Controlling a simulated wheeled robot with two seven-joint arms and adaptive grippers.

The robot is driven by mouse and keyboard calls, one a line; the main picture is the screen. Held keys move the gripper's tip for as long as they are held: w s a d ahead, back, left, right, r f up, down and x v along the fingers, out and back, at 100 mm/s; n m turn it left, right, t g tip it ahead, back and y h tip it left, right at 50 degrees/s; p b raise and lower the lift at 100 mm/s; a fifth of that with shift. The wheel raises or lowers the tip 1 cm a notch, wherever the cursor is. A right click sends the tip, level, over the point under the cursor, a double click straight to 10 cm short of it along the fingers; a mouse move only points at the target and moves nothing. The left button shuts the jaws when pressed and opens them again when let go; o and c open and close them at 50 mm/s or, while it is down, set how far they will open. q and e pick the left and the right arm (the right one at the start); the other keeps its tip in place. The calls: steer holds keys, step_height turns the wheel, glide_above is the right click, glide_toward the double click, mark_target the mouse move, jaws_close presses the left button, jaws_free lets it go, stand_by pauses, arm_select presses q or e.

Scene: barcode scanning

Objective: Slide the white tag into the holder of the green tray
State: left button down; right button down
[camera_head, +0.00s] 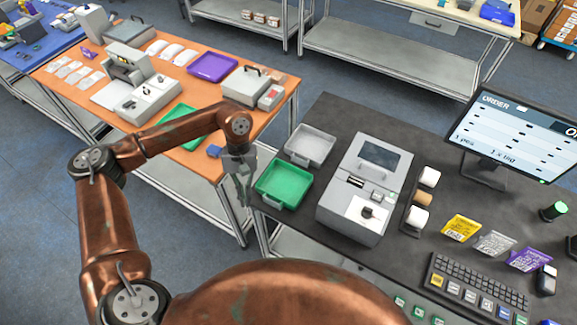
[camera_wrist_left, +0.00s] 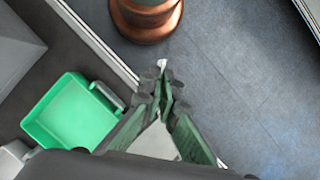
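The green tray (camera_head: 272,194) lies on the dark table near its left edge, and it also shows at left in the left wrist view (camera_wrist_left: 72,112). A grey holder (camera_wrist_left: 107,94) sits on the tray's side facing the table edge. My left gripper (camera_head: 243,190) points down just left of the tray, beyond the table edge. In the left wrist view its fingers (camera_wrist_left: 164,82) come together on a small white piece, which looks like the white tag (camera_wrist_left: 162,64). Most of the tag is hidden by the fingers. My right gripper is in neither view.
A grey tray (camera_head: 310,146) stands behind the green one. A grey machine (camera_head: 385,165) is to the right, then pads, coloured packets, a keyboard (camera_head: 475,285) and a monitor (camera_head: 515,135). An orange table (camera_head: 190,160) with another green tray stands at left, across a floor gap.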

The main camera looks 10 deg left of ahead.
arm_select(q)
steer(key=w+d+r+m+t+y+p, duration=0.2)
steer(key=w+d+m+t+p, duration=0.15)
steer(key=m+p, duration=0.6)
steer(key=w+d+r+m+t+y+p, duration=0.15)
steer(key=w+d+m+p, duration=0.25)
steer(key=m, duration=1.1)
steer(key=d+b+x, duration=0.1)
steer(key=b+x, duration=0.4)
steer(key=x, duration=0.2)
steer(key=shift+s+f+t+y, duration=0.3)
steer(key=shift+s+f+y, duration=0.05)
steer(key=shift+f, duration=0.2)
